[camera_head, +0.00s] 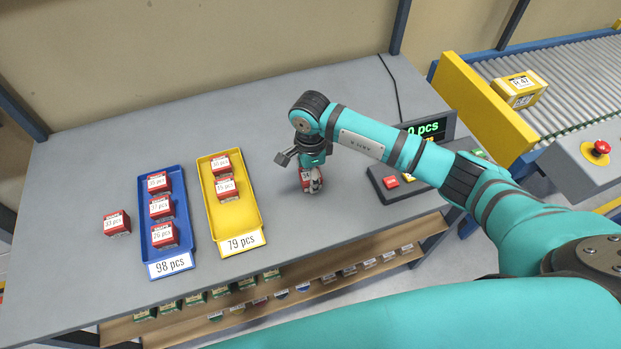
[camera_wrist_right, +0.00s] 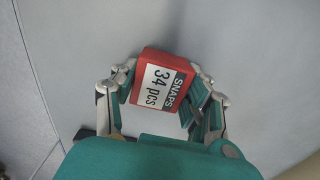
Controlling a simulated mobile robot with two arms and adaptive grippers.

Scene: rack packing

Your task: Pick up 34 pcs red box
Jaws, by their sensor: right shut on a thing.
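The red box with a white label reading "SNAPS 34 pcs" (camera_wrist_right: 163,84) is between the fingers of my right gripper (camera_wrist_right: 165,100) in the right wrist view. The fingers are shut on its two sides. In the head view my right gripper (camera_head: 311,186) points down at the grey table, right of the yellow tray, and the red box (camera_head: 304,178) shows partly behind the fingers. I cannot tell whether the box touches the table. My left gripper is not in view.
A blue tray (camera_head: 182,194) marked 98 pcs and a yellow tray (camera_head: 246,207) marked 79 pcs hold red boxes. Another red box (camera_head: 117,223) stands left of the blue tray. A display (camera_head: 432,128) and button panel (camera_head: 386,187) stand to the right. A conveyor (camera_head: 578,75) lies beyond.

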